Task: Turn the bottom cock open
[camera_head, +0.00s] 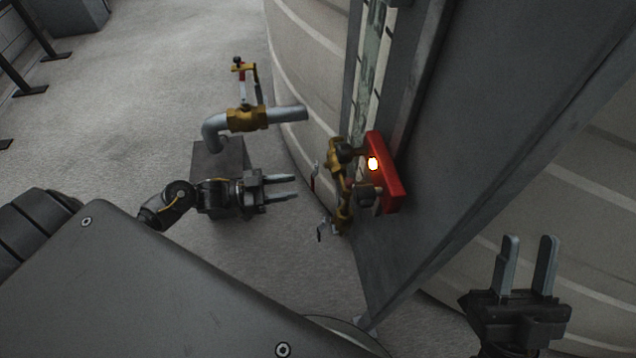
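A brass fitting assembly (340,175) is mounted beside a red block (386,180) on the grey panel. Its lower brass cock (343,220) has a small silver lever (322,231) at its left that hangs down. An upper lever with a red part (314,178) is at the left of the assembly. My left gripper (296,187) is open and empty, with its fingers pointing right towards the assembly. It appears left of the levers and above the lower one in the picture; the depth gap is unclear. My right gripper (529,240) is open and empty at the lower right, away from the cock.
A bent grey pipe (288,114) with a brass valve (247,119) and an upright red-tipped handle is above my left gripper in the picture. A large ribbed pale tank (312,70) stands behind the grey panel (490,130). The floor at the upper left is mostly clear.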

